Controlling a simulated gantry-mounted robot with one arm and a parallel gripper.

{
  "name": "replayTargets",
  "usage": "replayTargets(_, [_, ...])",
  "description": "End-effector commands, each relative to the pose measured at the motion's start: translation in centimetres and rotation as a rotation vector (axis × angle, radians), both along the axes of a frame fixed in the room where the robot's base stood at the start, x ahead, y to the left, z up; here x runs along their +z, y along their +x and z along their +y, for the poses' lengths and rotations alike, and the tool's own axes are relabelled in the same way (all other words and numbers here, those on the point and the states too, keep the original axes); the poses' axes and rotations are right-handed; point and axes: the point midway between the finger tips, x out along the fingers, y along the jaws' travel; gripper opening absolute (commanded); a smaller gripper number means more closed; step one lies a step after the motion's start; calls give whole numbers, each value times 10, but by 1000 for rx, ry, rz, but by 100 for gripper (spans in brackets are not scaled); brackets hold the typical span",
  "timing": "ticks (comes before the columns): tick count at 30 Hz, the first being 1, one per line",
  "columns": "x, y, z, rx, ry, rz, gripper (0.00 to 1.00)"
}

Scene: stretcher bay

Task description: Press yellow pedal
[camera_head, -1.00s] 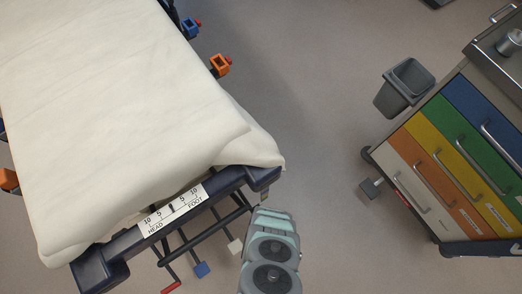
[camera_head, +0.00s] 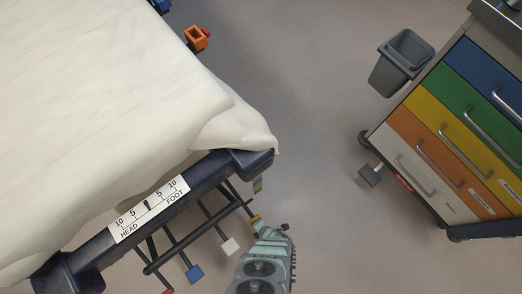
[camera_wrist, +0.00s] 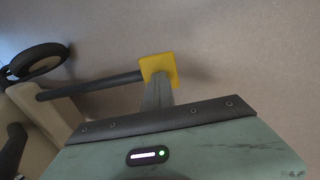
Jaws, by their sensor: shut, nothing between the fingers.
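The yellow pedal (camera_head: 256,218) shows as a small patch beside the end of my gripper (camera_head: 262,229), below the stretcher's foot-end corner. In the wrist view the yellow pedal (camera_wrist: 158,66) is a square pad on the end of a dark bar. My gripper (camera_wrist: 157,90) is shut and empty, its narrow tip overlapping the pad's lower part. The tip is at or very near the pad; I cannot tell whether it touches or whether the pad is pushed down.
A white pedal (camera_head: 230,246), a blue pedal (camera_head: 195,273) and a red pedal (camera_head: 167,291) lie to the left under the stretcher frame (camera_head: 205,178). A drawer cart (camera_head: 425,140) with a grey bin (camera_head: 400,62) stands at the right. Floor between is clear.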

Motion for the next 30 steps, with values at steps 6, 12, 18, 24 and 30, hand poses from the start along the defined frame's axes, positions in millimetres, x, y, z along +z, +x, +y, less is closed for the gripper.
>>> replayTargets(6, [-15,-12,-8,-8,-26,28,0])
replayTargets(12, [8,-16,-12,-7,-23,24,0])
replayTargets(18, [46,-21,-18,-7,-13,14,0])
replayTargets(24, [82,-30,-27,-5,-9,11,0])
replayTargets(30, [111,-39,-35,-5,-9,11,0])
